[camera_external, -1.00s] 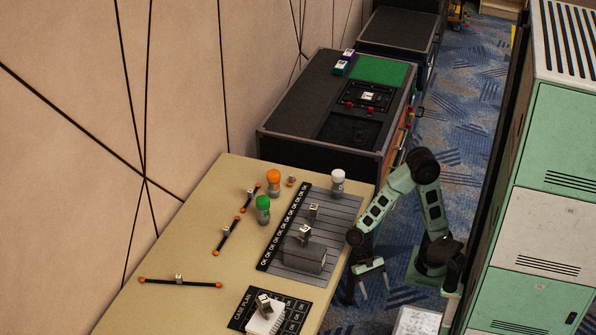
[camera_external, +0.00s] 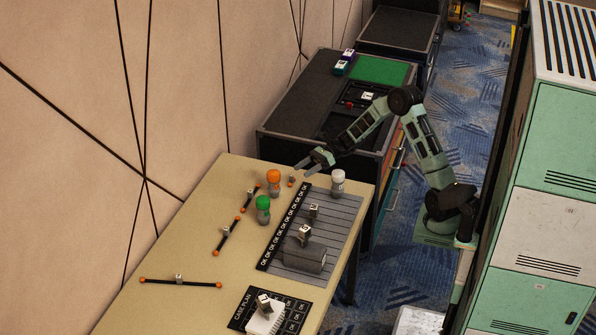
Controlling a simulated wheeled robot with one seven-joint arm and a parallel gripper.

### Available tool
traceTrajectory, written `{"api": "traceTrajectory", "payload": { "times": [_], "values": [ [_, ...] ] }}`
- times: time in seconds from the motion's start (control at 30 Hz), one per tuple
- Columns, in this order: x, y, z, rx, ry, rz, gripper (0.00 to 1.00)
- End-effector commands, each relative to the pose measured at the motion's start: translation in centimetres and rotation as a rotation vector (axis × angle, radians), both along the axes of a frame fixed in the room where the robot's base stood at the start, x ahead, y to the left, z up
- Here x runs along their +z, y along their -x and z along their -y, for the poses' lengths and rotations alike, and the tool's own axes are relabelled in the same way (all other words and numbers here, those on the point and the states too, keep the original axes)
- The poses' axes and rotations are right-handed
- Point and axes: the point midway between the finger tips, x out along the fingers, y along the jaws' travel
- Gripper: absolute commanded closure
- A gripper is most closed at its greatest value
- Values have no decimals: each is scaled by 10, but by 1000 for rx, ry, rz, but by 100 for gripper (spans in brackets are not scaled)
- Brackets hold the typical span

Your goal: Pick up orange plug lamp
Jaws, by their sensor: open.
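The orange plug lamp (camera_external: 273,181) stands upright on the tan table (camera_external: 190,235) near its far end, with a rounded orange top and a grey lower part. My gripper (camera_external: 305,166) is open and empty, to the right of the lamp and a little higher in the picture. Its fingers point left toward the lamp and are apart from it. A small orange-and-white piece (camera_external: 292,180) lies on the table between the lamp and my gripper.
A green-topped lamp (camera_external: 263,209) stands just in front of the orange one, and a white-topped lamp (camera_external: 338,182) stands to the right. A slatted grey panel (camera_external: 335,225) with blocks lies in the middle. A black console (camera_external: 290,125) stands behind the table.

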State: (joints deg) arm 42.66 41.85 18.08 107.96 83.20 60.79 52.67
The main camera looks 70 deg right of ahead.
Motion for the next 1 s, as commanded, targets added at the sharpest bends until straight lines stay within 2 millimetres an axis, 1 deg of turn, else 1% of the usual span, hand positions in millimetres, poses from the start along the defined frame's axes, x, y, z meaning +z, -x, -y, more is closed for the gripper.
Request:
{"api": "traceTrajectory", "payload": {
  "times": [0.03,0.1,0.2,0.27,0.37,0.7,0.8,0.9,1.0],
  "values": [
    [-9,-5,31,-35,82,46,28],
    [-18,-8,62,-63,181,95,28],
    [-25,-9,88,-81,267,133,28],
    [-27,-11,93,-85,291,143,28],
    [-33,-19,87,-82,299,147,28],
    [-60,-69,44,-81,295,147,28],
    [-66,-81,33,-81,296,146,28],
    [-71,-90,27,-82,295,146,28],
    [-73,-95,23,-83,295,146,28]
  ]
}}
